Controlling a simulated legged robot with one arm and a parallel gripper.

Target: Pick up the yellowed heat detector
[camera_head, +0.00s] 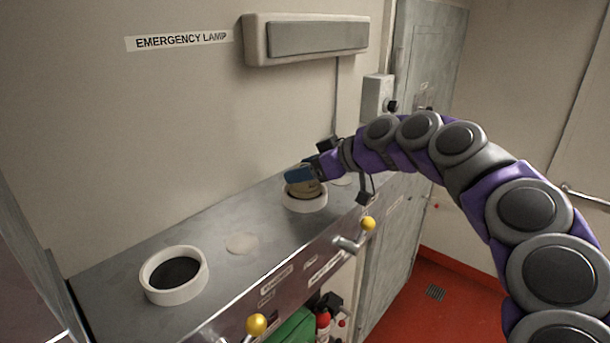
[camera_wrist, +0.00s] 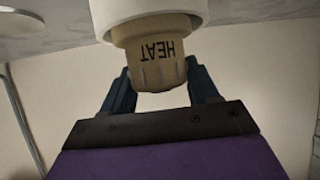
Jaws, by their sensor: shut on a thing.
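The yellowed heat detector (camera_wrist: 158,62) shows in the wrist view, tan and marked "HEAT", upside down in that picture. My gripper (camera_wrist: 160,82) has its two blue-grey fingers on either side of it, shut on it. A white ring (camera_wrist: 125,14) is against the detector's other end in the wrist view. In the head view my gripper (camera_head: 301,174) is at a white ring (camera_head: 305,204) on the metal top, and part of the tan detector (camera_head: 306,189) shows between finger and ring. I cannot tell whether the detector still touches the ring.
The metal top (camera_head: 215,220) carries another white ring with a dark inside (camera_head: 174,275) at the front left. Yellow-knobbed levers (camera_head: 368,223) stick out along its front edge. An emergency lamp (camera_head: 305,38) hangs on the wall above.

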